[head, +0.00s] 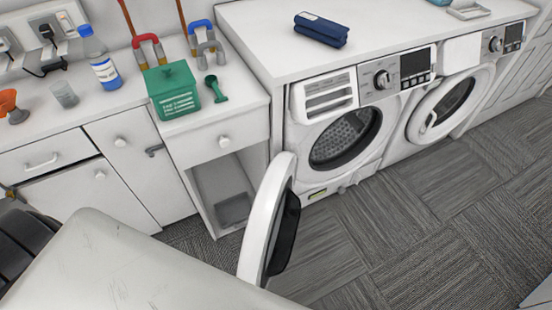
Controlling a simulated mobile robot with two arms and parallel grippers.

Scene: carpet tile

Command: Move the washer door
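The left washer (376,158) stands under the white counter, with its drum opening exposed. Its round white door (261,222) with a dark inner bulge is swung wide open and seen nearly edge-on, out over the floor to the left of the opening. The right machine has a round door (432,112) with a handle that lies at or near its front; I cannot tell whether it is fully shut. A large pale part of my own body fills the lower left and comes close to the open door in the picture; contact cannot be told. Neither gripper shows.
A folded blue cloth (321,30) lies on the counter (260,45) above the washers. A green box (172,92), green scoop (216,89) and blue-capped bottle (100,62) stand on the left worktop. An open cubby (222,180) is behind the door. Grey carpet (400,235) is clear at right.

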